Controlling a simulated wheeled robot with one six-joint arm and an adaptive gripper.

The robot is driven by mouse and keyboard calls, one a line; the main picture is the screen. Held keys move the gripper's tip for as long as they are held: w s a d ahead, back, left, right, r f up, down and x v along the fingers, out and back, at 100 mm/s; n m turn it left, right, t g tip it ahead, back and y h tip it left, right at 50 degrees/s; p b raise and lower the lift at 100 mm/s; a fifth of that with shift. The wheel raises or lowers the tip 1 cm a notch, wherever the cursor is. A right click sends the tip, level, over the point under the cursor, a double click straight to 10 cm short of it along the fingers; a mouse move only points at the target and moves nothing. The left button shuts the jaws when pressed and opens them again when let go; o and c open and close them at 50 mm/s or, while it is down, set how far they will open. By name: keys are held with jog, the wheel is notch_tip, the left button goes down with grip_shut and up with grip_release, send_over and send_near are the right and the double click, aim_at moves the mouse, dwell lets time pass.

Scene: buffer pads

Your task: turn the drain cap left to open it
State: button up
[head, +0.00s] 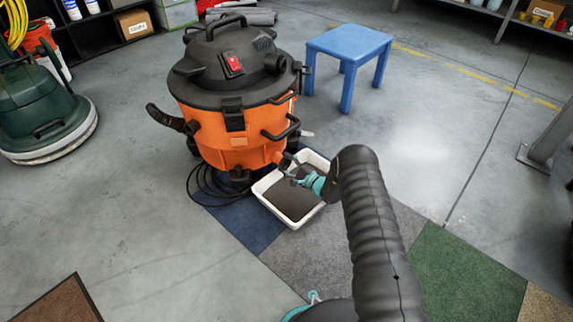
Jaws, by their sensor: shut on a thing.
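An orange shop vacuum (225,143) with a black lid stands upright on the floor, left of centre. A white tray (262,189) holding dark grey contents (292,200) stands at its lower front right. My gripper (297,178) reaches down over the tray, close to the vacuum's lower side. It is shut on a small dark part there, which I take to be the drain cap. The cap is mostly hidden by the gripper and too small to show how far it is turned.
A blue stool (347,44) stands behind the vacuum to the right. A green floor machine (38,105) is at the left. A black cord (203,187) lies beside the vacuum. Coloured carpet squares (455,272) cover the floor in front. Grey floor at the right is open.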

jog(key=shift+n, duration=1)
jog(key=o, duration=1.2)
jog(key=shift+a, duration=0.1)
jog(key=v, duration=1.2)
jog(key=shift+r, duration=0.1)
